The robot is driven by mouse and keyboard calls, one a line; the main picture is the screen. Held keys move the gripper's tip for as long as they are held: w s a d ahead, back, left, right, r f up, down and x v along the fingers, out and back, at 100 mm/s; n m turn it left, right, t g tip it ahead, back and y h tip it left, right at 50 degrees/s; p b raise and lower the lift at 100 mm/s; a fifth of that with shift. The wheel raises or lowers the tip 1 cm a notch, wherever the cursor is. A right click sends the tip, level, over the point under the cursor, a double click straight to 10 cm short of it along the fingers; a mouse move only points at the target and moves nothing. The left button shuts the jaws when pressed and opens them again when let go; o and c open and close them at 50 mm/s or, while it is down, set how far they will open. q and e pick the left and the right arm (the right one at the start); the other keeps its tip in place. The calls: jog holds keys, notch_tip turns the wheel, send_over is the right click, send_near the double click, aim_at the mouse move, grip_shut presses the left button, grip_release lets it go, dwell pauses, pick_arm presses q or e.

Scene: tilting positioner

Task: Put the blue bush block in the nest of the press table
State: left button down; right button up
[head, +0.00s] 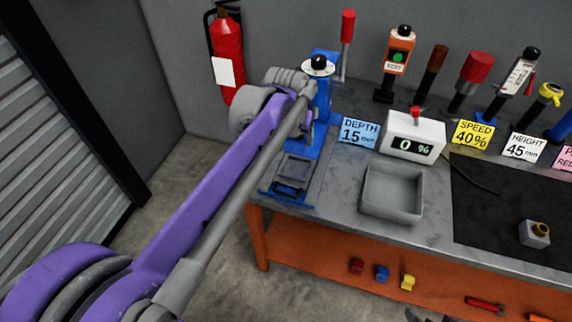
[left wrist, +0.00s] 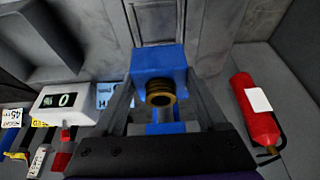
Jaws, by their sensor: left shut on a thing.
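The blue bush block (left wrist: 158,61), with a brass-coloured round bush facing the camera, sits between the two fingers of my left gripper (left wrist: 160,78) in the left wrist view. The gripper is shut on it. In the head view my left gripper (head: 304,128) is mostly hidden by its own arm beside the blue press, and I cannot make out the block there. The press table (head: 281,193) lies in front of the press, with a dark square nest (head: 292,173). In the left wrist view the nest (left wrist: 155,20) shows beyond the block, apart from it. My right gripper is not in view.
The press column (head: 322,97) and red-handled lever (head: 347,45) stand close to the left gripper. A grey tray (head: 392,190) and a white display (head: 412,136) reading 0 % are to the right. A grey bush block (head: 534,234) stands on the black mat (head: 490,200).

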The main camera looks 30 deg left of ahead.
aim_at(297, 149)
pick_arm(q)
notch_tip(297, 149, down, 5)
jog(key=shift+d+r, duration=0.1)
jog(key=shift+f+b, duration=0.4)
jog(key=shift+f, duration=2.1)
jog(key=shift+f, duration=0.1)
jog(key=shift+c, duration=1.9)
grip_release()
jog(key=shift+f, duration=0.15)
jog(key=o, duration=0.4)
jog(key=shift+s+r, duration=0.1)
jog(key=shift+r, duration=0.45)
jog(key=a+p+v, duration=0.1)
jog(key=v, duration=0.9)
jog(key=s+d+f+m, duration=0.1)
jog(key=s+d+f, duration=0.2)
jog(key=s+f, duration=0.1)
jog(key=s+d+f+m, duration=0.1)
jog(key=s+d+f, duration=0.2)
jog(key=s, duration=0.4)
jog(key=s+d+f+t+h, duration=0.1)
jog(key=s+d+f, duration=0.3)
jog(key=s, duration=0.2)
jog(key=shift+s+d+f+m, duration=0.2)
jog(key=shift+f+m, duration=0.1)
jog(key=shift+m, duration=0.1)
